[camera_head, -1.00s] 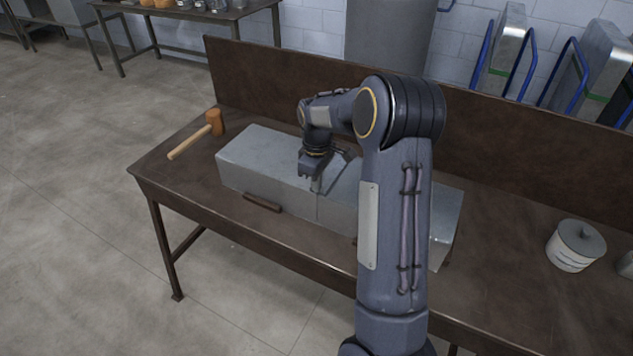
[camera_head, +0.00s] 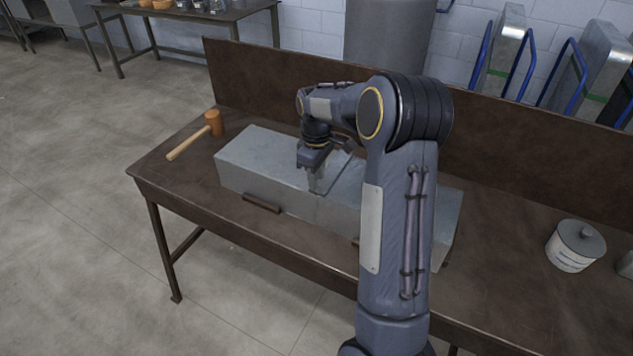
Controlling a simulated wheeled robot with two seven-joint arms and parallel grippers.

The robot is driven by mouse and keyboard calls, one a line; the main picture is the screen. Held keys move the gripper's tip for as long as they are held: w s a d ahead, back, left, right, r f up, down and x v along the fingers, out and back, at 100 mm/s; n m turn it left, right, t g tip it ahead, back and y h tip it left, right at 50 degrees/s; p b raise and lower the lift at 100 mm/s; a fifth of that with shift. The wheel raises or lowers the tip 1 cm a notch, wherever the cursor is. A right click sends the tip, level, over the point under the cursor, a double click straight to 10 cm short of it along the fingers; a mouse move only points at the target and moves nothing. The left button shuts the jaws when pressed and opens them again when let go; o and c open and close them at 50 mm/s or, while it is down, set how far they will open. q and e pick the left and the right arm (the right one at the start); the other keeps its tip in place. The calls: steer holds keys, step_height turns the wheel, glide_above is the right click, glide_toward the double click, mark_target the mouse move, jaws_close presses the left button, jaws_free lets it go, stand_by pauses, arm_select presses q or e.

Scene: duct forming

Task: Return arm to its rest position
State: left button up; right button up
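My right arm (camera_head: 395,230) rises from the bottom of the head view, bends at the elbow and reaches left over the workbench. My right gripper (camera_head: 318,186) points down at the top of the long grey metal duct (camera_head: 260,163), near its middle. Its fingers are small and partly turned away, so I cannot tell whether they are open or shut, or whether they touch the duct. My forearm and upper arm hide part of the duct's right half. My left gripper is not in view.
The duct lies on a brown workbench (camera_head: 500,270) with a raised back panel (camera_head: 270,85). A wooden mallet (camera_head: 198,137) lies at the left end. A lidded white container (camera_head: 575,246) stands at the right. Bench space between duct and container is clear.

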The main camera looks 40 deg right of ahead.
step_height(320, 180, up, 5)
steer(key=shift+r, duration=0.1)
steer(key=s+a+r+m+t+y, duration=0.2)
steer(key=s+a+m+t, duration=0.3)
steer(key=s+a, duration=1.7)
steer(key=shift+s+m+t+y, duration=0.4)
steer(key=shift+s+m+y, duration=0.2)
steer(key=shift+s+y, duration=0.45)
steer(key=shift+s, duration=0.1)
